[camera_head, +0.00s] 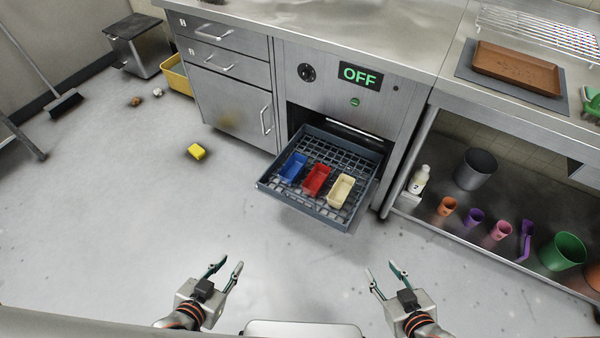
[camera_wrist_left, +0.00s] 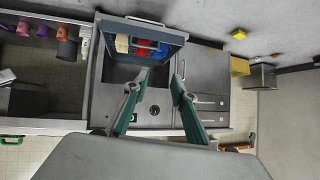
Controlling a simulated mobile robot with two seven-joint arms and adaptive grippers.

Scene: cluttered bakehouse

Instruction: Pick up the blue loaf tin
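The blue loaf tin (camera_head: 293,168) stands at the left of a row of tins on the pulled-out rack drawer (camera_head: 310,211). A red tin (camera_head: 316,180) is beside it, and a cream tin (camera_head: 341,190) is to the right of the red one. My left gripper (camera_head: 226,267) is open and empty, above the floor in front of the drawer, well short of the tins. My right gripper (camera_head: 376,273) is open and empty at the lower right. The left wrist view shows the left gripper's spread fingers (camera_wrist_left: 155,88) and the blue tin (camera_wrist_left: 161,49) in the drawer beyond.
A yellow sponge (camera_head: 196,152) lies on the floor to the left. A shelf with cups, a grey bin (camera_head: 476,169) and a white bottle (camera_head: 419,180) is at the right. Floor before the drawer is clear.

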